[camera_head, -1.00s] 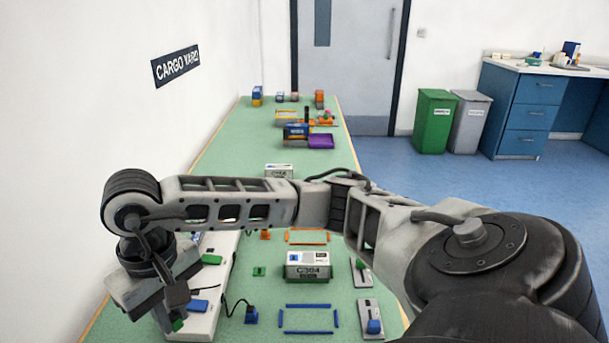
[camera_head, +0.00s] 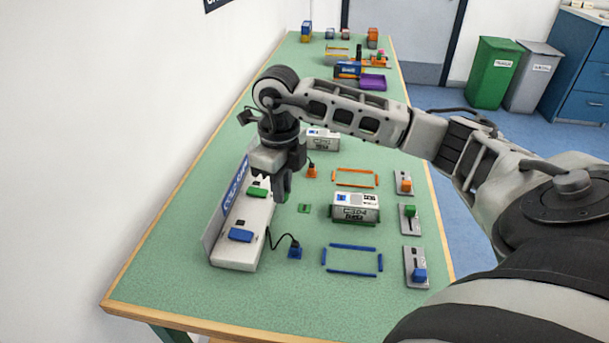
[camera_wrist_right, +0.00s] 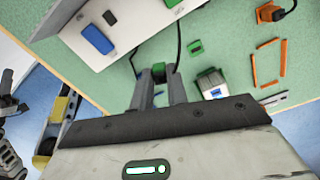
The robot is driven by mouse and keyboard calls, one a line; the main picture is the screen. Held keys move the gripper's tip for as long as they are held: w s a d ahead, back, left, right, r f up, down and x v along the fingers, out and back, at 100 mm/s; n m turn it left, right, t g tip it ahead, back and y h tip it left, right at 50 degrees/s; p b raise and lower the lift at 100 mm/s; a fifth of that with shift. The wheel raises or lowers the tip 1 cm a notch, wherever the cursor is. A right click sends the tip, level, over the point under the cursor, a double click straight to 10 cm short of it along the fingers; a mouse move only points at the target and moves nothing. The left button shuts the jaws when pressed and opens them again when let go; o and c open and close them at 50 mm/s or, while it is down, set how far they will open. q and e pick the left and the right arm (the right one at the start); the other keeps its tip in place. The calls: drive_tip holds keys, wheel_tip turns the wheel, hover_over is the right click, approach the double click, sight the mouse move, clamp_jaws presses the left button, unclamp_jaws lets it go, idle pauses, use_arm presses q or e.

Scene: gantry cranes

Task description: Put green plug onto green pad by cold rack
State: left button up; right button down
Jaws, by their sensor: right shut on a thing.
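My right gripper (camera_head: 282,198) is shut on the green plug (camera_wrist_right: 158,72), which shows between its fingertips in the right wrist view. In the head view the fingers hang above the table at the right edge of the white rack (camera_head: 235,254), and I cannot make out the plug. The small green pad (camera_head: 304,208) lies flat on the table, just right of the fingers and apart from them. The pad also shows in the right wrist view (camera_wrist_right: 195,47), beyond the fingers to the right.
A green block (camera_head: 257,191) and a blue block (camera_head: 240,235) sit on the rack. A blue plug (camera_head: 295,252) on a black cable and an orange plug (camera_head: 312,171) stand nearby. A white container (camera_head: 355,207) stands right of the pad. Blue bars (camera_head: 350,248) outline bare table.

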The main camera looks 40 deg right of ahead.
drive_tip(key=d+m, duration=0.1)
drive_tip(key=m, duration=0.3)
drive_tip(key=d+m, duration=0.2)
drive_tip(key=m, duration=0.1)
drive_tip(key=d+f+m, duration=0.1)
drive_tip(key=d+m, duration=0.1)
drive_tip(key=m, duration=0.2)
drive_tip(key=shift+w+d+m, duration=0.2)
drive_tip(key=shift+w+m, duration=0.1)
drive_tip(key=m, duration=0.1)
drive_tip(key=d+m, duration=0.1)
drive_tip(key=shift+f+m+b, duration=0.15)
drive_tip(key=shift+m+b, duration=0.15)
drive_tip(key=shift+b, duration=0.05)
wheel_tip(320, 180, down, 4)
drive_tip(key=b, duration=0.3)
drive_tip(key=shift+f+b, duration=0.5)
drive_tip(key=shift+f, duration=0.05)
use_arm(q)
drive_tip(key=shift+d+f, duration=0.2)
drive_tip(key=shift+f, duration=0.75)
drive_tip(key=shift+r, duration=0.1)
use_arm(e)
drive_tip(key=shift+f, duration=0.3)
